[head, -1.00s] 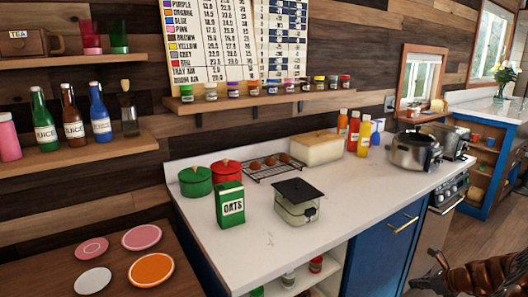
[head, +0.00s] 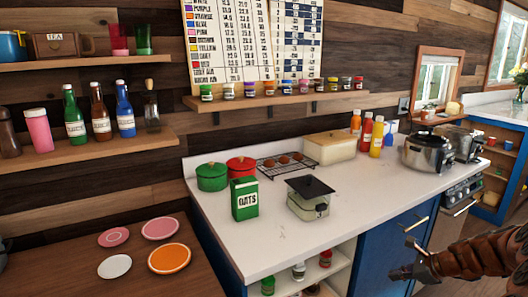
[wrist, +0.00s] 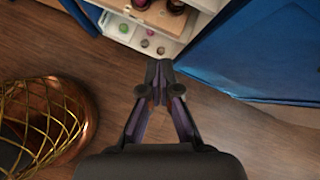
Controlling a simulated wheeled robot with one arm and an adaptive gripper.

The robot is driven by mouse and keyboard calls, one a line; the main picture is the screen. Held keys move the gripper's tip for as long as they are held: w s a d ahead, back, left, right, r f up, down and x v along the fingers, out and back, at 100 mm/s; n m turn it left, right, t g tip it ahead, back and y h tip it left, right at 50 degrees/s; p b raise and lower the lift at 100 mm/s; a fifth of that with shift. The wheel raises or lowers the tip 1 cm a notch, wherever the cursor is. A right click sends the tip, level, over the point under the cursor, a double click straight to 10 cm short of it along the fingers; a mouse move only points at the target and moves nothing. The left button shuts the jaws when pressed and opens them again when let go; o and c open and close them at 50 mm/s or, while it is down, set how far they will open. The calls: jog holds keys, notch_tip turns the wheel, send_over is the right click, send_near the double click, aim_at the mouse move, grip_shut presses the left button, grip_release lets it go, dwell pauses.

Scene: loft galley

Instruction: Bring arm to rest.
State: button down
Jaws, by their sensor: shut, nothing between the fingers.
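My gripper (wrist: 159,68) is in the middle of the wrist view, its fingertips together and nothing between them. It hangs over the wooden floor (wrist: 215,125), in front of the open shelves (wrist: 185,45) and a blue cabinet front (wrist: 250,55). In the head view my gripper (head: 400,273) shows at the lower right, beside the blue cabinet door (head: 385,250). My brown arm reaches in from the right edge there. The gripper appears clear of the counter.
The white counter (head: 265,240) holds an oats box (head: 244,199), a lidded glass container (head: 308,208) and a steel pot (head: 427,152). A door handle (head: 416,224) juts out near my arm. A gold wire basket-like object (wrist: 45,125) stands at the left in the wrist view.

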jog(key=s+a+r+n+g, duration=0.2)
jog(key=s+a+r+n, duration=0.25)
jog(key=a, duration=0.35)
jog(key=s+a+r+n+g+p, duration=0.1)
jog(key=s+a+r+n+g, duration=0.15)
jog(key=s+a+n, duration=0.4)
jog(key=s+a+r+n+g, duration=0.1)
jog(key=s+a+r+n, duration=0.25)
jog(key=a, duration=0.65)
jog(key=s+r+n+g+h+p, duration=0.1)
jog(key=s+r+n+g+h, duration=0.2)
jog(key=s+n, duration=0.7)
jog(key=shift+s+a+n+h+p, duration=0.3)
jog(key=shift+s+h, duration=1.1)
jog(key=shift+s, duration=5.7)
